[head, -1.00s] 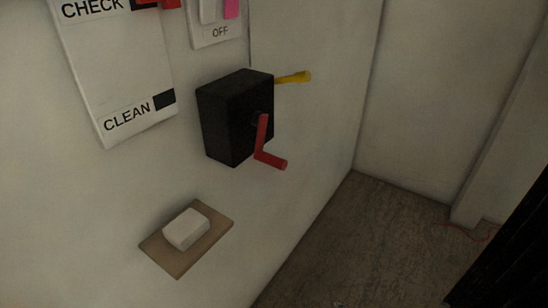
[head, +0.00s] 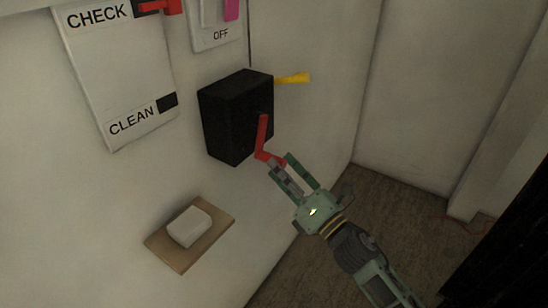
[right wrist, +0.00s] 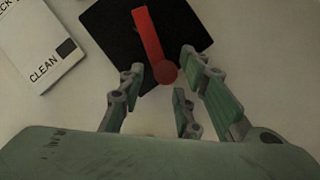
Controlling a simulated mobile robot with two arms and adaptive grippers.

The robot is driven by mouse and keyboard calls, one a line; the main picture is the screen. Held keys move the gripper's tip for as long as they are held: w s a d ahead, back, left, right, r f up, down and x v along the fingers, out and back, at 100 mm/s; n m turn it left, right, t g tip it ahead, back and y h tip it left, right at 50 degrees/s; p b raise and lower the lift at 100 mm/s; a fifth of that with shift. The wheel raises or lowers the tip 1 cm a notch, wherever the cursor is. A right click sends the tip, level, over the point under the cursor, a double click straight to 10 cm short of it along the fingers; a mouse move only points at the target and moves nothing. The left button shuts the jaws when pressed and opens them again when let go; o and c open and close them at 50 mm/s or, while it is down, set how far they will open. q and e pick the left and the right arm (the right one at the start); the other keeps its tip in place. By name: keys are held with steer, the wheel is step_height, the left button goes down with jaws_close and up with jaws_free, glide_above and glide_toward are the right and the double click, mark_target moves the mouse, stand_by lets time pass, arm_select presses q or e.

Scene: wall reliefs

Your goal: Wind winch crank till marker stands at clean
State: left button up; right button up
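The black winch box (head: 225,118) is on the wall with a red crank (head: 263,132), its arm hanging down and its handle sticking out at the lower end. My right gripper (head: 281,165) is open at that handle. In the right wrist view the handle's round end (right wrist: 165,73) lies between the spread fingers (right wrist: 166,80); I cannot tell whether they touch it. The white board (head: 120,85) reads CHECK above and CLEAN below, each beside a black patch. The red marker (head: 165,8) stands at CHECK, cut by the top edge. My left gripper is not in view.
A yellow lever (head: 293,78) sticks out right of the winch box. A switch plate (head: 218,35) marked OFF is above it. A small wooden shelf (head: 165,254) with a white block (head: 189,227) is below left. Open floor (head: 390,195) lies right.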

steer(key=shift+x, duration=1.5)
steer(key=shift+c, duration=0.4)
jaws_close()
